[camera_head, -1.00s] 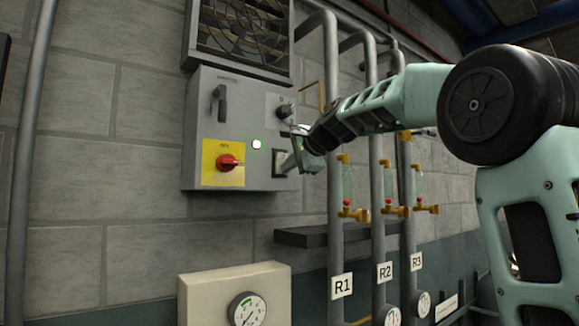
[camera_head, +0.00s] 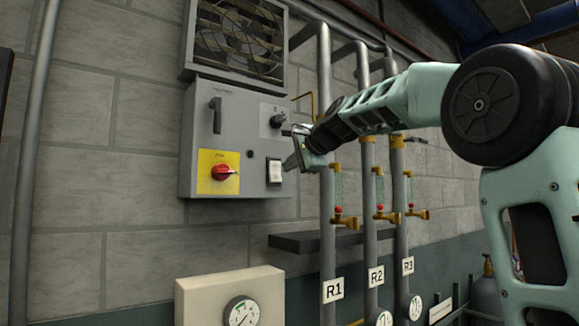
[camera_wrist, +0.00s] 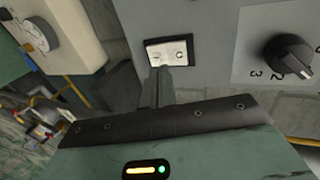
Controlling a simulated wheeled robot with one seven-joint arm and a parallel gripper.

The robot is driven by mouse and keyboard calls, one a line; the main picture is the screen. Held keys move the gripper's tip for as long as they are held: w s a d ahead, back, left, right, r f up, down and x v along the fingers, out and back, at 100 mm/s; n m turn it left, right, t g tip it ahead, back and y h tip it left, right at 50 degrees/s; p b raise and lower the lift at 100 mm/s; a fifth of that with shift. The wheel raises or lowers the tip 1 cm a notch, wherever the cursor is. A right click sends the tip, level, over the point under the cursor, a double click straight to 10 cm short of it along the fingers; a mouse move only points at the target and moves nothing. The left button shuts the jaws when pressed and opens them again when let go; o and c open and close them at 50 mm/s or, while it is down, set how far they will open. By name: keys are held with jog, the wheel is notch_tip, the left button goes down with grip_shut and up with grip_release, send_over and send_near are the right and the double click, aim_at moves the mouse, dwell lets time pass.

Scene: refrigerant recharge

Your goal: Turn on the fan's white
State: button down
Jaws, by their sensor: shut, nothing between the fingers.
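The white rocker switch (camera_head: 274,171) is on the lower right of the grey control box (camera_head: 232,108), in a black frame. It also shows in the wrist view (camera_wrist: 168,53), just past my fingertips. The fan (camera_head: 239,34) sits behind a grille above the box. My gripper (camera_head: 291,163) is shut and empty, with its tips just right of the switch in the head view. Whether the tips touch the switch is unclear. The small indicator lamp (camera_head: 250,155) on the box is dark.
The box also carries a red knob (camera_head: 224,172) on a yellow plate, a black handle (camera_head: 216,115) and a black selector knob (camera_head: 278,120). Grey pipes with brass valves stand close on the right. A grey shelf (camera_head: 315,242) juts out below.

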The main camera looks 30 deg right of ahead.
jog(key=b+v, duration=0.3)
jog(key=v, duration=0.7)
jog(key=shift+r, duration=0.3)
jog(key=shift+s, duration=0.1)
